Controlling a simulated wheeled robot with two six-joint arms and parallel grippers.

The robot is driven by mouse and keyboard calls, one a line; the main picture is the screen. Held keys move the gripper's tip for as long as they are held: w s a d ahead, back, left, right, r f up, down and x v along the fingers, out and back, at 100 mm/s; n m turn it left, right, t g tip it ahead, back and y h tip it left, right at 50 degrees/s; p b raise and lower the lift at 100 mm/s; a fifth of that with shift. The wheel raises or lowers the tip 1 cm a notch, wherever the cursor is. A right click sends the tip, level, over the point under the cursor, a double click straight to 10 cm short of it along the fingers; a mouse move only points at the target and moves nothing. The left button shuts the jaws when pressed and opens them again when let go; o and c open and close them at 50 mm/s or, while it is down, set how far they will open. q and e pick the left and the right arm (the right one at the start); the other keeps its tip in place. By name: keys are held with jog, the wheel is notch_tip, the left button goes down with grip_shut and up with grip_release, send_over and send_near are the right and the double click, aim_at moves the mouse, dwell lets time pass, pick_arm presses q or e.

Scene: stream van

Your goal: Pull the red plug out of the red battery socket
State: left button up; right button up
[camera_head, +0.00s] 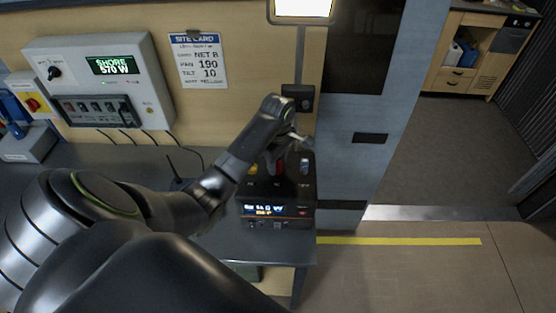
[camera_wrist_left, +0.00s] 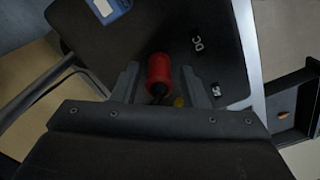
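The red plug (camera_head: 280,166) stands on top of the black battery unit (camera_head: 250,225), on the counter's right end. In the left wrist view the red plug (camera_wrist_left: 159,70) lies between the fingers of my left gripper (camera_head: 298,138), with a gap on each side. The gripper is open and above the unit; I cannot tell its exact height over the plug. The red socket is hidden under the plug. My right gripper is not in view.
A blue-and-white piece (camera_head: 304,166) stands to the right of the plug on the unit. A grey panel (camera_head: 100,80) reading shore 570 W hangs on the back wall, cables below it. A site card (camera_head: 198,60) hangs beside it. Open floor (camera_head: 430,265) lies to the right.

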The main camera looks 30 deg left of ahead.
pick_arm(q)
grip_shut()
jog(key=shift+w+r, duration=0.1)
jog(key=shift+r, duration=0.25)
jog(key=shift+r, duration=0.3)
jog(key=shift+r, duration=0.7)
